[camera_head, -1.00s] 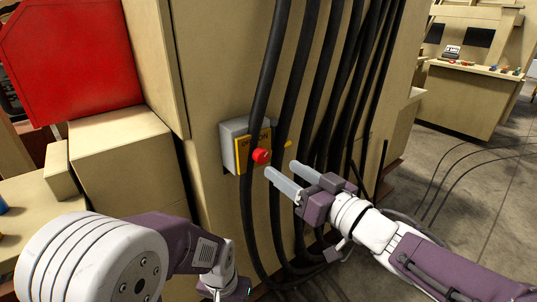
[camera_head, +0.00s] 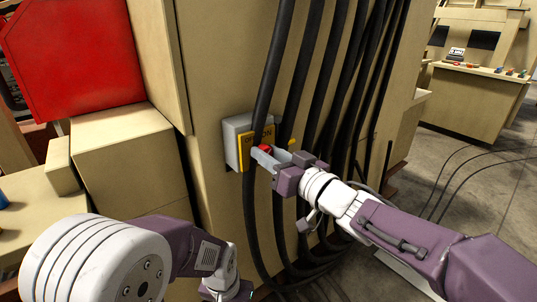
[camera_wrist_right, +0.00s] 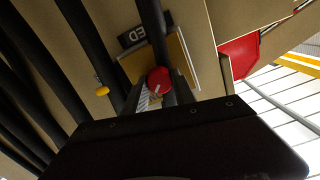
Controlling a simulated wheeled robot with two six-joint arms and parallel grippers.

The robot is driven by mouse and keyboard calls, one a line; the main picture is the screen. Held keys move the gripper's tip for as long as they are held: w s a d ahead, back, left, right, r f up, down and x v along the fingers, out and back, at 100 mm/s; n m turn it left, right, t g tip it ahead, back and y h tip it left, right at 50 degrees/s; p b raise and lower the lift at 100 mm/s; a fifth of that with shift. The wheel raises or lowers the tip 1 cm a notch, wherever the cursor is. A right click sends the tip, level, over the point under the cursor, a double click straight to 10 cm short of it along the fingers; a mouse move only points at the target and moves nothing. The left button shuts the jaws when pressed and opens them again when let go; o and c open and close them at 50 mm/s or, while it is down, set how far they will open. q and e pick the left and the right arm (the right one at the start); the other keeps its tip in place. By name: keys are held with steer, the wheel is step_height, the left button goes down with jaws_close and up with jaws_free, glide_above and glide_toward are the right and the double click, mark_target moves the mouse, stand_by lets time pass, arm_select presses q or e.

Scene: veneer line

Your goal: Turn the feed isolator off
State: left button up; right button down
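The feed isolator is a grey box (camera_head: 232,145) with a yellow plate (camera_head: 245,160) on the beige column. "ON" is readable on the plate. Its red knob (camera_head: 265,148) also shows in the wrist view (camera_wrist_right: 159,80), with a pale mark on its face. My right gripper (camera_head: 268,155) is at the knob, its fingers apart with the knob at their tips. I cannot tell whether the fingers touch it. A black label ending in "ED" (camera_wrist_right: 132,36) is beside the plate in the wrist view. My left arm is at lower left; its gripper is out of view.
Thick black cables (camera_head: 268,75) run down the column, one crossing in front of the isolator plate. A small yellow part (camera_head: 291,143) sits just right of the isolator. A red panel (camera_head: 75,60) and beige boxes (camera_head: 115,150) stand at left.

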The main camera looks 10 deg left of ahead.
steer(key=shift+s+a+f+n+b, duration=0.1)
steer(key=shift+n+b, duration=1.3)
steer(key=shift+n, duration=3.05)
steer(key=shift+s+f+n+b, duration=0.1)
steer(key=shift+n+b, duration=1.3)
steer(key=shift+n, duration=3.05)
steer(key=c, duration=1)
jaws_free()
steer(key=shift+r, duration=0.1)
